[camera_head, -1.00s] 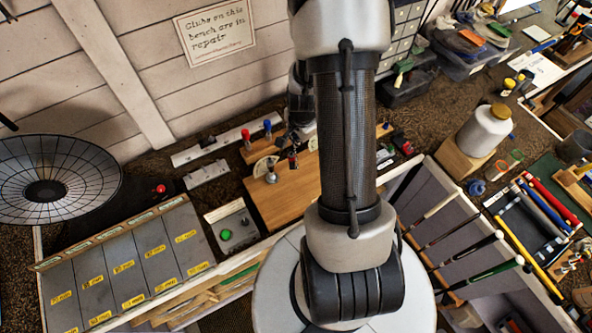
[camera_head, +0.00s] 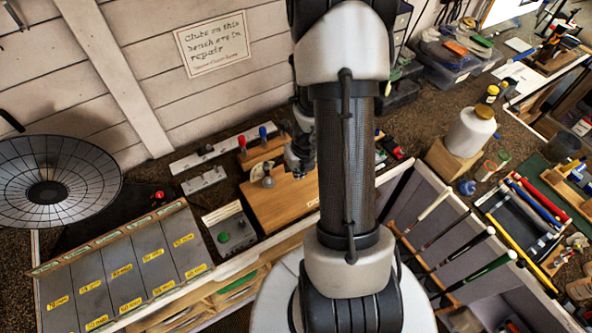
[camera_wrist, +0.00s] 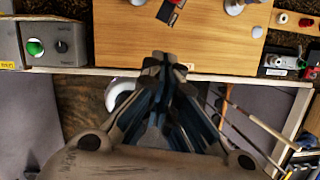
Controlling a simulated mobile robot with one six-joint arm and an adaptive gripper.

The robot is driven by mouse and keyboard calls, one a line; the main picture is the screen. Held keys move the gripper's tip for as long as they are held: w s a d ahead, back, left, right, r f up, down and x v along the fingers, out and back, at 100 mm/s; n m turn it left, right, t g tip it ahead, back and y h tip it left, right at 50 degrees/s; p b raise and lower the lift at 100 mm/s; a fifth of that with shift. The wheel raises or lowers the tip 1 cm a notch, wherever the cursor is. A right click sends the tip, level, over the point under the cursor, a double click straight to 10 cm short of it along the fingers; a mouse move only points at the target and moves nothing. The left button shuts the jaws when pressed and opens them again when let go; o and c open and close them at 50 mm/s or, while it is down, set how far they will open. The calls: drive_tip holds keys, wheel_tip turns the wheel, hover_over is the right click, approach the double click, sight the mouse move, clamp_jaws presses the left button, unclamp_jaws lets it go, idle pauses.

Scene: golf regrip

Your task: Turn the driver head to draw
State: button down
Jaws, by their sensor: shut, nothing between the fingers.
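My gripper (camera_wrist: 165,68) is shut and empty in the wrist view. Its tips overlap the front edge of the wooden board (camera_wrist: 205,42) in the picture; I cannot tell its height above it. In the head view my gripper (camera_head: 298,160) is partly hidden behind my arm, over the same board (camera_head: 282,203). I cannot clearly make out a driver head or its setting in either view. A grey-white rounded piece (camera_head: 267,180) stands at the board's left. Small dark and red pieces (camera_wrist: 172,12) lie at the board's far side in the wrist view.
A grey box with a green button (camera_head: 228,236) stands left of the board, beside labelled grey compartments (camera_head: 120,270). Several clubs lean in a rack (camera_head: 465,241) at right. A white jar (camera_head: 470,133) stands on a wooden block farther back.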

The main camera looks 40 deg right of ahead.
sight(290, 172)
drive_tip(key=shift+w+d+f+b, duration=0.15)
drive_tip(key=shift+w+d+f, duration=0.25)
drive_tip(key=shift+w+f, duration=0.7)
drive_tip(key=shift+w+d+f+b, duration=0.1)
drive_tip(key=shift+w+d+f, duration=0.25)
drive_tip(key=shift+w+f, duration=0.8)
drive_tip(key=shift+w+d+f+b, duration=0.15)
drive_tip(key=shift+w+d+f, duration=0.3)
drive_tip(key=shift+f, duration=1.25)
drive_tip(key=shift+w, duration=0.1)
drive_tip(key=shift+w+d+r+p, duration=0.15)
drive_tip(key=shift+w+d+p, duration=0.1)
drive_tip(key=shift+p, duration=0.6)
drive_tip(key=shift+w+d+n, duration=0.1)
drive_tip(key=shift+w+n, duration=0.1)
drive_tip(key=shift+n, duration=0.2)
drive_tip(key=shift+f, duration=0.2)
